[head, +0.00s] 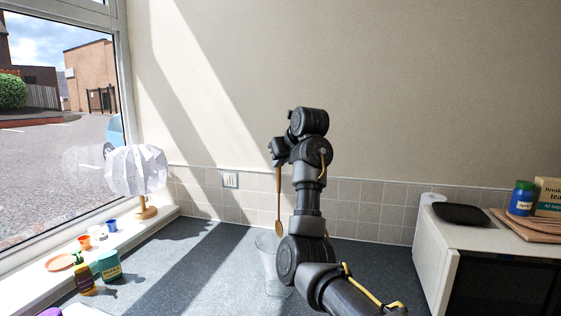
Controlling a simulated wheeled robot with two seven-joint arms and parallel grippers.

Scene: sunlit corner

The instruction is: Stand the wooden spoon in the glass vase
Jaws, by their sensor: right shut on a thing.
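The wooden spoon (279,200) hangs upright from my right gripper (278,160), bowl end down. My right gripper is shut on the upper end of its handle. The glass vase (268,263) stands on the dark counter, below the spoon. The spoon's bowl shows just above or at the vase's rim; I cannot tell whether it is inside the opening. My right arm hides the right part of the vase. My left gripper is out of view.
A white lamp (136,170) stands on the window sill at left. Jars, including a green one (109,265), and small cups stand near the sill. A microwave (458,246) bearing a dark plate (461,214) stands at right. The counter (205,262) left of the vase is clear.

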